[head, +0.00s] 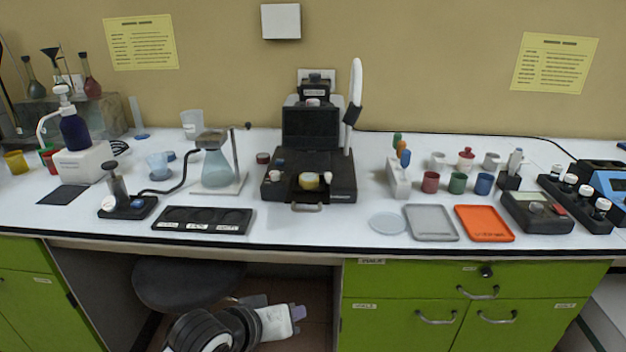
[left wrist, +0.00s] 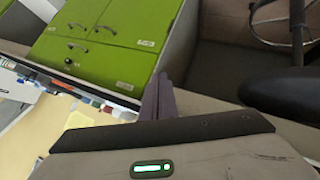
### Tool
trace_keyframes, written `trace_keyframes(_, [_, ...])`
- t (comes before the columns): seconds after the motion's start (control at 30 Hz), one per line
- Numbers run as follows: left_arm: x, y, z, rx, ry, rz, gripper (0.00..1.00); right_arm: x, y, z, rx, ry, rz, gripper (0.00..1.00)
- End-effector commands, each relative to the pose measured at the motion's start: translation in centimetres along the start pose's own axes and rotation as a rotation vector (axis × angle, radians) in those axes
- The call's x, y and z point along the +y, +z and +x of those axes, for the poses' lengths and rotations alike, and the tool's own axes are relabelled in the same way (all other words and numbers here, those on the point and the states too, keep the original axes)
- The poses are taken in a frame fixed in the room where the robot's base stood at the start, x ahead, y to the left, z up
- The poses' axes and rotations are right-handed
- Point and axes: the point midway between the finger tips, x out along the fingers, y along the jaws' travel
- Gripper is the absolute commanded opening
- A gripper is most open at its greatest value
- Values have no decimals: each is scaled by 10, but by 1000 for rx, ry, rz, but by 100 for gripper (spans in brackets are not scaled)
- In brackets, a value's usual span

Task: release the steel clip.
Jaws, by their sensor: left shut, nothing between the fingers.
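No steel clip can be told for certain in the head view. A small metal loop (head: 306,207) shows at the front of the black instrument (head: 340,185), and a clamp-like piece (head: 213,137) sits at the neck of the flask (head: 212,168) on a stand. My left gripper (head: 299,313) is below the counter front, beside the open knee space, well away from both. Its purple fingers are together and empty in the left wrist view (left wrist: 158,97). My right gripper is not in view.
A dark stool (head: 188,284) stands in the knee space. Green cabinets (head: 400,285) are at right.

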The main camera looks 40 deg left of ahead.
Motion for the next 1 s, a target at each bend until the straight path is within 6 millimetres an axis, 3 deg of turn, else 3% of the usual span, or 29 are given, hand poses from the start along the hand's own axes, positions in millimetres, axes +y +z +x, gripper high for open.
trace_keyframes(0.03, [4,-31,3,72,39,-98,0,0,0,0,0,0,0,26])
trace_keyframes(0.2, [16,-139,-4,300,242,-484,0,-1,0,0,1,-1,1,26])
trace_keyframes(0.3, [19,-191,-18,395,372,-671,0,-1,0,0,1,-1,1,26])
trace_keyframes(0.4, [19,-220,-30,444,459,-779,0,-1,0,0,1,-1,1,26])
trace_keyframes(0.5, [19,-231,-35,461,496,-824,0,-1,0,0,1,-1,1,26])
trace_keyframes(0.77, [19,-231,-35,461,499,-828,0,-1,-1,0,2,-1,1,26])
trace_keyframes(1.0, [23,-241,-22,461,499,-827,0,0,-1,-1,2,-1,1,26])
